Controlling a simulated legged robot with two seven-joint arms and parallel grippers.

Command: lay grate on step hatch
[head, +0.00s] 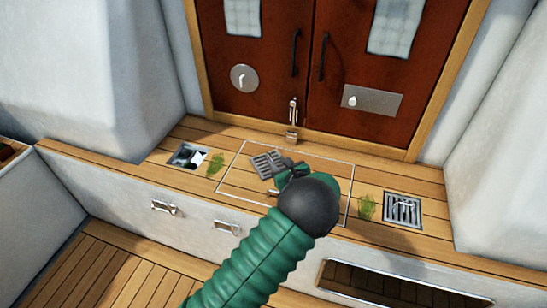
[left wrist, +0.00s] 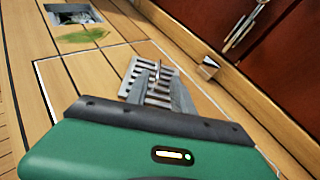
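The slatted grey grate (head: 267,164) lies over the white-outlined step hatch (head: 238,184), near the hatch's middle. In the left wrist view the grate (left wrist: 136,72) looks flat, with a small handle standing up from it. My left gripper (head: 286,171) is at the grate's right end in the head view. In the wrist view its two fingers (left wrist: 157,88) stand apart, with grate slats showing between them and the handle just beyond the tips. Any contact between fingers and grate is hard to tell. My right gripper is not in view.
An open drain recess (head: 188,156) with things inside is left of the hatch. Another grate (head: 402,209) sits in a recess at the right. Green patches (head: 215,165) flank the hatch. Red doors (head: 275,95) with a latch (head: 292,112) rise behind. A dark slot opens in the step's front.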

